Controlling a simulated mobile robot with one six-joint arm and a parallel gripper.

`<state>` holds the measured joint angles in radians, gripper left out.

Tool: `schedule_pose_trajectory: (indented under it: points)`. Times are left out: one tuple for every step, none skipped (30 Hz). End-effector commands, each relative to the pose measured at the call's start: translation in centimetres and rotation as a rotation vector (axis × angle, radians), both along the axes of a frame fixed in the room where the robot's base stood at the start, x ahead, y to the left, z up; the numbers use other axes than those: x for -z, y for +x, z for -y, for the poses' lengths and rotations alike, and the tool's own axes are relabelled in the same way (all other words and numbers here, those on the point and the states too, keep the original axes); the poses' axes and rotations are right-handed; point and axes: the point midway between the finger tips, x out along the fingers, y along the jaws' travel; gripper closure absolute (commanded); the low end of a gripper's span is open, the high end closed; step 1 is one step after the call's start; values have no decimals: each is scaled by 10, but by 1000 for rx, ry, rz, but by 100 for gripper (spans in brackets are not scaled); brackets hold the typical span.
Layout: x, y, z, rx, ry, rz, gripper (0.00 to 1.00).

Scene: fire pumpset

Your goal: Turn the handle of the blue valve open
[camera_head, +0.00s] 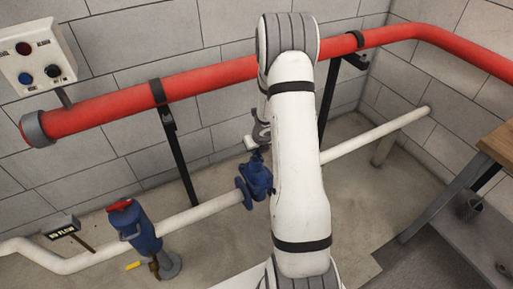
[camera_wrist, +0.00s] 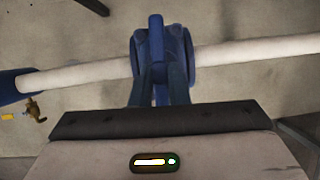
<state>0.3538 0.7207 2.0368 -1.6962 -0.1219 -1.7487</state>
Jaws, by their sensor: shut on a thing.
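The blue valve (camera_head: 257,182) sits on the white pipe, left of my arm in the head view. In the wrist view the valve body (camera_wrist: 181,46) is at the top centre, with its blue handle (camera_wrist: 157,38) standing in front of it. My gripper (camera_wrist: 159,82) is shut on the handle, with one finger on each side of it. In the head view my arm hides part of the valve's right side, and the grip itself is small and hard to make out.
A white pipe (camera_head: 190,221) runs across low along the wall. A blue fitting with a red top (camera_head: 140,230) stands to the left. A thick red pipe (camera_head: 205,78) runs above on black brackets. A control box (camera_head: 38,57) hangs top left. A wooden-topped table (camera_head: 500,143) is at right.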

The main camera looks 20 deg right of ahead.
Motion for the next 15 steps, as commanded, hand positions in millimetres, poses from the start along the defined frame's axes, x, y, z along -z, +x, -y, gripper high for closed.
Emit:
schedule_pose_trajectory:
  points:
    - [3, -4, -1, -18, 4, -10, 100]
    - [3, -4, -1, -28, 4, -10, 100]
    - [4, -4, -1, -39, 3, -10, 100]
    - [3, -4, -1, -48, 3, -10, 100]
    - [3, -4, -1, -54, 3, -10, 100]
    - [3, -4, -1, -62, 3, -10, 100]
    - [3, -4, -1, -66, 3, -9, 100]
    - [3, -4, -1, -69, 3, -9, 100]
    - [3, -4, -1, -74, 3, -9, 100]
    - [3, -3, -1, -76, 3, -9, 100]
    - [3, -3, -1, -77, 4, -9, 100]
    - [3, -3, -1, -79, 3, -8, 100]
    - [3, -3, -1, -80, 4, -8, 100]
    - [3, -3, -1, -80, 4, -8, 100]
    - [3, -3, -1, -80, 4, -8, 100]
